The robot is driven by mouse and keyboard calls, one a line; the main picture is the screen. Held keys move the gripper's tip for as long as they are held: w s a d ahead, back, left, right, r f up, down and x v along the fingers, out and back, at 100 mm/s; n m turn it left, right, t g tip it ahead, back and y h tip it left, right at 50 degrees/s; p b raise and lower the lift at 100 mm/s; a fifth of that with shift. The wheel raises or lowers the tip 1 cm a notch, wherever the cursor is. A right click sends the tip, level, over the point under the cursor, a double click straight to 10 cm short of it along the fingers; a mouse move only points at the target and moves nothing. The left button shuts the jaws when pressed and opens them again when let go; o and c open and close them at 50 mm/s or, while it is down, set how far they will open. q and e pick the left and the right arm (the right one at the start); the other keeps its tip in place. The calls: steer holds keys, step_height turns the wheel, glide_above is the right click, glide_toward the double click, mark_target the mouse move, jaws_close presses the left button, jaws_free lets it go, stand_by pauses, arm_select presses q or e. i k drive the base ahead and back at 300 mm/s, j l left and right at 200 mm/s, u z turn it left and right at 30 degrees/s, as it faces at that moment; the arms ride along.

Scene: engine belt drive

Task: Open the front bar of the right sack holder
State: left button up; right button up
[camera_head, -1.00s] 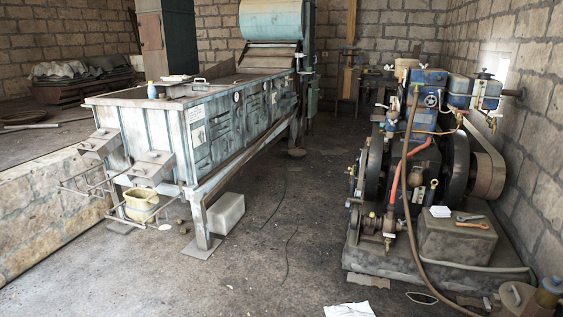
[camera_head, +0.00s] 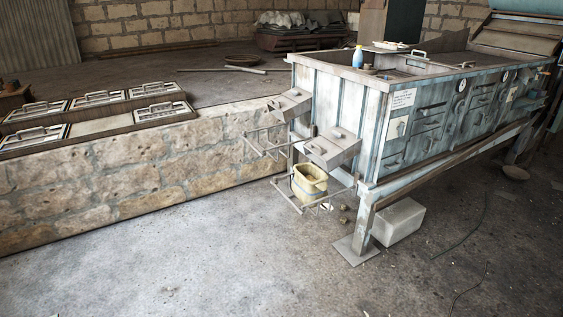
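The right sack holder is a frame of thin metal bars below the right grey chute (camera_head: 332,149) at the near end of the blue-grey machine (camera_head: 345,95). Its front bar (camera_head: 287,198) is the outer, left-hand bar in the picture. A yellow bucket (camera_head: 309,183) shows among these bars; I cannot tell whether it touches them. The left sack holder (camera_head: 262,146) has similar bars below the left chute (camera_head: 289,104). How the front bar is latched is too small to tell. Neither of my grippers is in view.
A low stone wall (camera_head: 130,181) edges the raised floor at left, with several handled frames (camera_head: 98,97) on it. A white block (camera_head: 398,222) and a machine leg (camera_head: 363,222) stand right of the holder. The concrete floor (camera_head: 200,265) in front is clear.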

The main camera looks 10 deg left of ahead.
mark_target(273, 183)
steer(key=i+j+u, duration=0.15)
steer(key=i, duration=0.35)
steer(key=i+j+u, duration=0.15)
steer(key=i, duration=0.35)
